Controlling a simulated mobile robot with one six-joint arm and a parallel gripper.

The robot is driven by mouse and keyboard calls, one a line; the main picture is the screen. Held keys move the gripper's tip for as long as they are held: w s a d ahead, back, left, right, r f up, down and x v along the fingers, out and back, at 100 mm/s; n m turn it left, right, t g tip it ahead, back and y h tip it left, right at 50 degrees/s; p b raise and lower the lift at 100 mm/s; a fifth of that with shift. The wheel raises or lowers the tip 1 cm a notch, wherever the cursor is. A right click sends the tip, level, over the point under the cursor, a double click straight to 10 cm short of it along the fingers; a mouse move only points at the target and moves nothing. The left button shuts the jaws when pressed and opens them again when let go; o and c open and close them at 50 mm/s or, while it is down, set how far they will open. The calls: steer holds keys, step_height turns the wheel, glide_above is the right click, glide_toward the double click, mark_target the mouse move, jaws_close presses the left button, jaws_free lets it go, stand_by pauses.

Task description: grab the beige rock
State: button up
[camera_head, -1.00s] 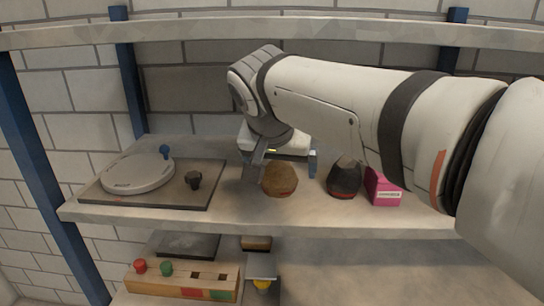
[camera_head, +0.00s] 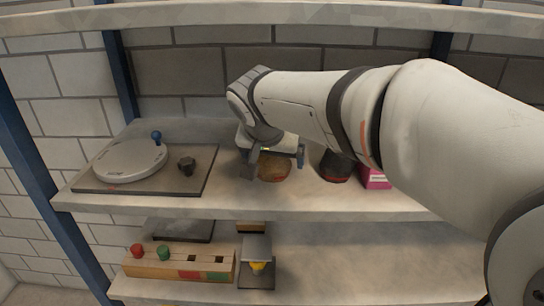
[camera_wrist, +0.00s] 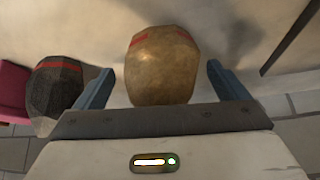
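The beige rock (camera_head: 274,168), brownish and rounded with a red band, sits on the upper shelf (camera_head: 330,199). In the wrist view the rock (camera_wrist: 162,66) lies between the two blue-grey fingers, with a gap on each side. My gripper (camera_head: 277,168) is open around the rock; in the wrist view the fingertips (camera_wrist: 160,75) flank it without visible contact. In the head view the gripper body hides the rock's upper back part.
A dark rock with a red band (camera_head: 336,167) stands just right of my gripper, and it shows outside one finger in the wrist view (camera_wrist: 56,88). A pink box (camera_head: 375,179) is beyond it. A round white turntable on a dark board (camera_head: 130,160) stands left. Shelf front is clear.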

steer(key=c, duration=1.2)
steer(key=shift+c, duration=0.3)
steer(key=shift+r, duration=0.1)
